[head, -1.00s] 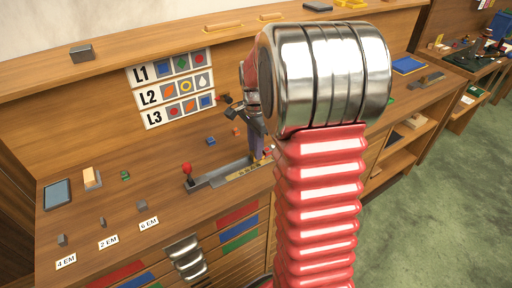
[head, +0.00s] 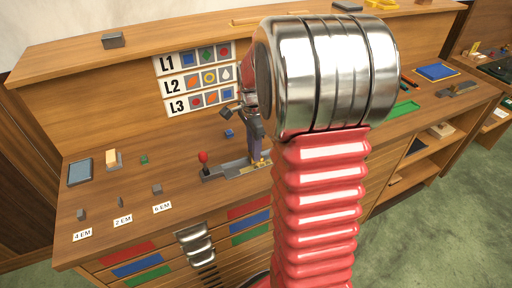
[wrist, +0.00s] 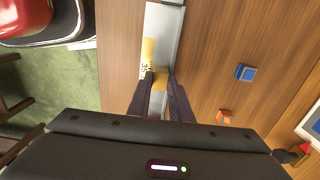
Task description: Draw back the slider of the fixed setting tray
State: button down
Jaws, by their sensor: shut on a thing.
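In the wrist view the tray (wrist: 165,25) runs upward from between my fingers, with a yellow numbered strip (wrist: 148,52) along one side. My gripper (wrist: 160,82) is shut on a small brass-yellow block, the slider (wrist: 160,77), which sits in the channel. In the head view my gripper (head: 257,158) reaches down onto the tray, and my arm hides the tray's right end.
Small grey blocks stand by the 4 EM, 2 EM and 6 EM (head: 162,207) labels. A picture chart (head: 197,80) is at the back.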

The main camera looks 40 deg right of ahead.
jog(key=c, duration=1.6)
grip_release()
notch_tip(320, 180, up, 14)
jog(key=shift+f, duration=0.1)
